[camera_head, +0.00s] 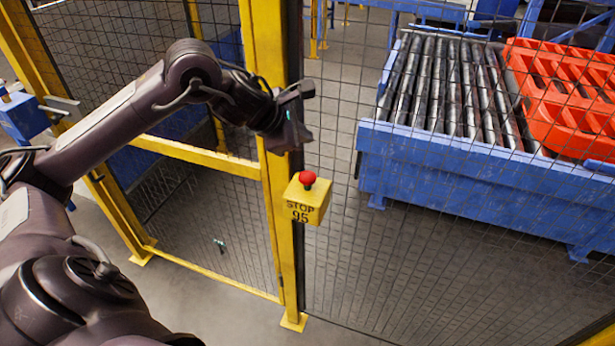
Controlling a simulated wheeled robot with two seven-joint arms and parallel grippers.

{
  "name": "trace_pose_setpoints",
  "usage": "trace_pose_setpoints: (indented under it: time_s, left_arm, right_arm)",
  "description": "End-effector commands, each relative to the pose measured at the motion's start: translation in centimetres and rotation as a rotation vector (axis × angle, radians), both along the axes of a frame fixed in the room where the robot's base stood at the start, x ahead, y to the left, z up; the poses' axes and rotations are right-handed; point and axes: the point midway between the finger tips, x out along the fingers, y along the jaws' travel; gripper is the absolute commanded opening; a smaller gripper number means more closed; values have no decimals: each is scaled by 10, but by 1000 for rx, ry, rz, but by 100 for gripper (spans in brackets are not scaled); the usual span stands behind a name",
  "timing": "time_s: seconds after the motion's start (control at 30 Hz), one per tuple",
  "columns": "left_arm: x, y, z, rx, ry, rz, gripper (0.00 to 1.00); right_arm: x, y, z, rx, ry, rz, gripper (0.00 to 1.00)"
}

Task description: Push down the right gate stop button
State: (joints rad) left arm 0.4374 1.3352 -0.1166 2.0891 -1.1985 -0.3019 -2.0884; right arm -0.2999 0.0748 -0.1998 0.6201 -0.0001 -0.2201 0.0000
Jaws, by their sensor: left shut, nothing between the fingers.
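The stop button (307,178) is a red mushroom head on top of a yellow box (306,201) marked "STOP 95". The box is fixed to a yellow gate post. My left arm reaches in from the left, and my left gripper (304,118) is shut and empty, above the button and apart from it. A clear gap shows between the gripper and the red head. My right gripper is not in view.
Yellow posts (265,60) and wire mesh fencing stand close around the button. Behind the mesh at the right is a blue roller conveyor (400,150) with a red slatted pallet (565,85). A blue box (22,117) sits on the left post.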

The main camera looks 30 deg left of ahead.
Motion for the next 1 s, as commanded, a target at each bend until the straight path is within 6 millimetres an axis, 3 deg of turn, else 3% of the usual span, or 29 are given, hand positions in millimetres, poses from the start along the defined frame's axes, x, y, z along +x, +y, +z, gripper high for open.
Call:
trace_pose_setpoints:
  time_s: [0.3,0.5,1.0]
  left_arm:
    - [0,0,-50,-1,1,0,0]
    - [0,0,-72,1,-2,0,0]
    - [0,0,-75,0,-1,1,0]
  right_arm:
    - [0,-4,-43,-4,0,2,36]
    - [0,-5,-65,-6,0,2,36]
    - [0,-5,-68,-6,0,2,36]
